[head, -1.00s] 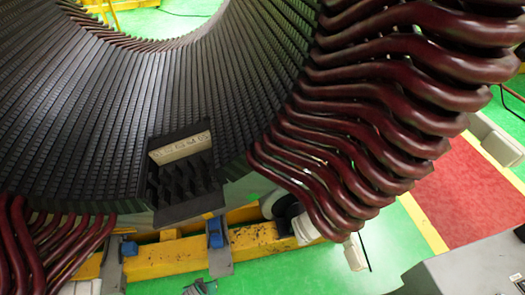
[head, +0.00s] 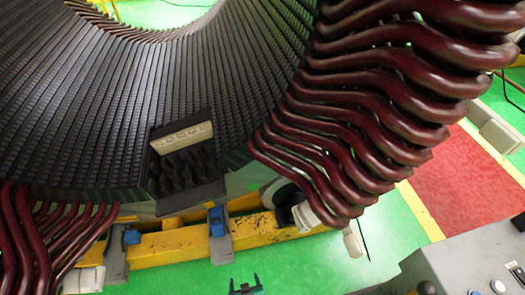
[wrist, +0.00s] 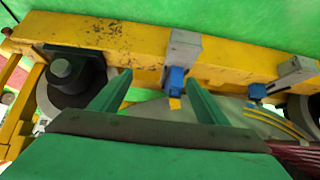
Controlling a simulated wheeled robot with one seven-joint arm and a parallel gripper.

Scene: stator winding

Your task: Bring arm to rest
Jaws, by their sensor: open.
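My gripper (head: 245,286) shows at the bottom edge of the head view, dark, its two fingers apart. In the wrist view its two green fingers (wrist: 155,92) are spread with nothing between them. Beyond the fingers is a yellow beam (wrist: 130,45) with grey brackets and blue blocks. The large stator (head: 90,110) with dark slots fills the left of the head view. Dark red coils (head: 370,110) curve out along its right side, and more coils (head: 45,240) show at lower left. The gripper is below the beam in the head view, apart from the stator.
A black box with a pale strip (head: 185,160) sits on the stator's inner face. A grey control panel with buttons (head: 470,255) stands at lower right. Blue clamp blocks (head: 217,218) sit on the yellow beam. Green floor (head: 310,265) and a red floor patch (head: 465,190) are open at right.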

